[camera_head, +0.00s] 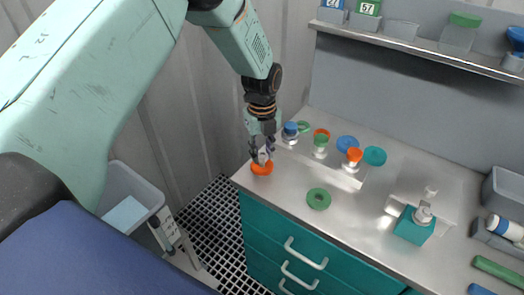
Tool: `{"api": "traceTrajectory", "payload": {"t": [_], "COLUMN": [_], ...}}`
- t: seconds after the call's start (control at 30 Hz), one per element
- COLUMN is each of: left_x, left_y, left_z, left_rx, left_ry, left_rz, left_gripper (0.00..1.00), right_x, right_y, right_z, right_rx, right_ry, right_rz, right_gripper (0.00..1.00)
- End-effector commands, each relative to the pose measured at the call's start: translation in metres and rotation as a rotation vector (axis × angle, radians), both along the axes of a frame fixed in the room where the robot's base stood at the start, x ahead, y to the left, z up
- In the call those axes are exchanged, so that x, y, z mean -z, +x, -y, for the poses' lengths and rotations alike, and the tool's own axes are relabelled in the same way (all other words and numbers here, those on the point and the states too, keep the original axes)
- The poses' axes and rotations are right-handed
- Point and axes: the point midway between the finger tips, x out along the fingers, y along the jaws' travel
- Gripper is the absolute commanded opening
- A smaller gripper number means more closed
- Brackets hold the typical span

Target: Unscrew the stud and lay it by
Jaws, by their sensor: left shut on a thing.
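My left gripper (263,153) points down over the left front corner of the steel counter. It is shut on a small pale piece, largely hidden by the fingers, that may be the stud. An orange round piece (262,169) is right under the fingertips; I cannot tell whether it touches the held piece. Behind and to the right stand small white vessels: one with a blue top (290,128), one with a red and green top (321,137) and one with an orange top (354,155). My right gripper is not in view.
A shelf (420,44) with bins runs above. A grey bin (132,196) is at the left.

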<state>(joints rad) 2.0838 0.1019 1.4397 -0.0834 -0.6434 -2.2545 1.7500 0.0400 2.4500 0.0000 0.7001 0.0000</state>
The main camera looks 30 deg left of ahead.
Motion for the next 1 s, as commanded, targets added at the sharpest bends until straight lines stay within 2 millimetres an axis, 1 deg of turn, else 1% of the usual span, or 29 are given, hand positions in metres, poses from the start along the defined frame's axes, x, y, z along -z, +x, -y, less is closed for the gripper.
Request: {"api": "traceTrajectory", "payload": {"t": [0.03,1.0], "left_x": [-0.003,-0.036], "left_y": [0.0,0.0], "left_z": [0.0,0.0], "left_rx": [0.0,0.0], "left_ry": [0.0,0.0], "left_rz": [0.0,0.0], "left_gripper": [0.0,0.0], "right_x": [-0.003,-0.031], "right_y": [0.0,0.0], "right_z": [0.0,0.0], "right_rx": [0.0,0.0], "right_ry": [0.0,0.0], "right_rz": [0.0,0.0], "right_gripper": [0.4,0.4]}}
